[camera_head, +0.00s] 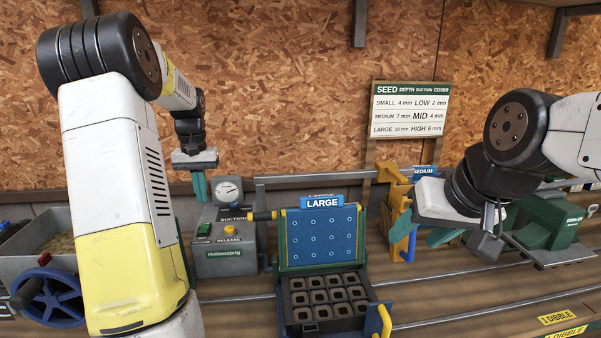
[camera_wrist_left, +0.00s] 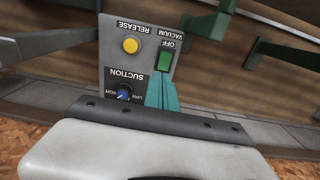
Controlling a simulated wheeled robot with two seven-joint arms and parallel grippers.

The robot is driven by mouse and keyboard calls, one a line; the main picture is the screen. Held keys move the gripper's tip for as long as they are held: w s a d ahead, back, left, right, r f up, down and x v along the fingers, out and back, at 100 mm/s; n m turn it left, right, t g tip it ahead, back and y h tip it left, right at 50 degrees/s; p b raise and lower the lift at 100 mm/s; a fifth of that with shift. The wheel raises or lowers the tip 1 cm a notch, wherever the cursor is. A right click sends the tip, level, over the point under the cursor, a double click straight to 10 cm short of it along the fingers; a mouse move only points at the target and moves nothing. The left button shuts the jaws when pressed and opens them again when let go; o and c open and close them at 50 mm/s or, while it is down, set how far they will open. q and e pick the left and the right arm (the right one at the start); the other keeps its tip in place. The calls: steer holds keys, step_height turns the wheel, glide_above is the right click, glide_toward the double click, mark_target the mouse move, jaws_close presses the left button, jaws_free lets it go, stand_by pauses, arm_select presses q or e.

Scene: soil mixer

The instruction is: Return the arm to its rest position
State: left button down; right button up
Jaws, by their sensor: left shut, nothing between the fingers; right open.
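My left arm rises from the lower left in the head view and bends down at the top. My left gripper (camera_head: 200,187) has teal fingers pointing down, shut and empty, above and to the left of the grey suction box. In the left wrist view the shut teal fingers (camera_wrist_left: 162,93) show in front of the suction box panel (camera_wrist_left: 112,72). My right gripper (camera_head: 425,237) is at the right of the head view, its teal fingers apart and empty, near the blue and yellow medium plate stand.
The suction box (camera_head: 225,262) has a gauge, a green switch and a yellow button. A blue LARGE plate (camera_head: 322,236) stands upright behind a black cell tray (camera_head: 330,298). A soil bin with a blue handwheel (camera_head: 48,298) is at left. A seed chart (camera_head: 408,110) hangs behind.

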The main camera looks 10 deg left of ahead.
arm_select(q)
steer(key=s+d+r+m+t, duration=0.2)
steer(key=s+d+r+t, duration=0.1)
steer(key=s+d+r, duration=0.85)
steer(key=s+d+f+t+h, duration=0.1)
steer(key=s+d, duration=0.3)
steer(key=s, duration=0.3)
steer(key=s+d+f+m+t+h, duration=0.1)
steer(key=s+d+f+t, duration=0.1)
steer(key=s+d, duration=0.3)
steer(key=shift+s, duration=0.85)
